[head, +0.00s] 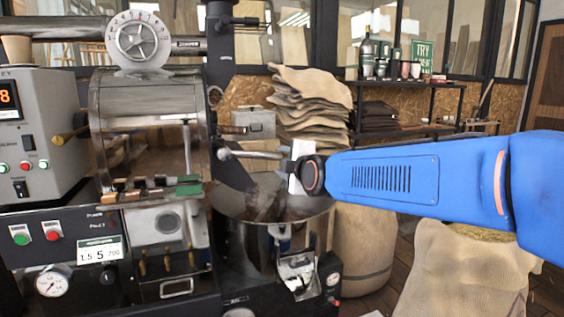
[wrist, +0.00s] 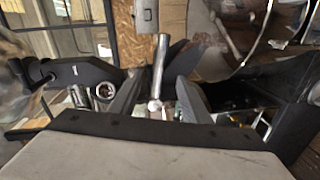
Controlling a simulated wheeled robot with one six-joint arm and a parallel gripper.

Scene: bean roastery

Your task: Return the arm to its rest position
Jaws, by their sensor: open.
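My blue arm (head: 400,182) reaches in from the right of the head view, out over the cooling bin. Its dark wrist end is beside a silver lever (head: 258,155) on the front of the roaster. My gripper (wrist: 160,88) shows in the wrist view with its two dark fingers spread apart. The lever (wrist: 159,70) with its round end appears between the fingers, with gaps on both sides; I cannot tell its depth relative to them. In the head view the fingers are not clearly visible.
The roaster drum (head: 150,115) and control panel (head: 30,140) stand at left. The round metal cooling bin (head: 315,228) is below my wrist. Burlap sacks (head: 455,270) stand below my arm, with a stack of sacks (head: 310,105) and a shelf (head: 435,85) behind.

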